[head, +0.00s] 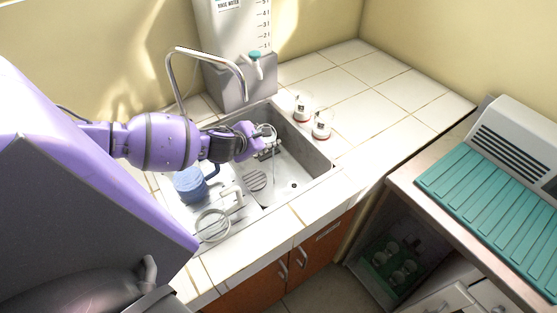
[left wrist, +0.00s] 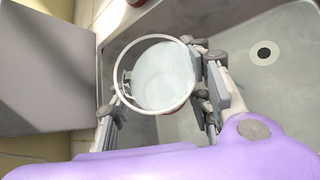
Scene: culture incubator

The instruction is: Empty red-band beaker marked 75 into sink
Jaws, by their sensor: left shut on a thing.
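My left gripper (head: 258,142) is over the sink basin (head: 309,178), shut on a clear beaker (head: 267,132). In the left wrist view the beaker (left wrist: 163,76) sits between the two fingers of the gripper (left wrist: 165,85). Its round rim faces the camera, and a bit of red shows at its lower edge. Its inside looks pale; I cannot tell how much liquid is in it. The number is not readable. A thin line runs down below it in the head view; I cannot tell whether it is liquid. My right gripper is not in view.
Two red-banded beakers (head: 302,108) (head: 321,127) stand on the tiled counter right of the sink. A curved faucet (head: 205,55) and a water tank (head: 232,50) stand behind.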

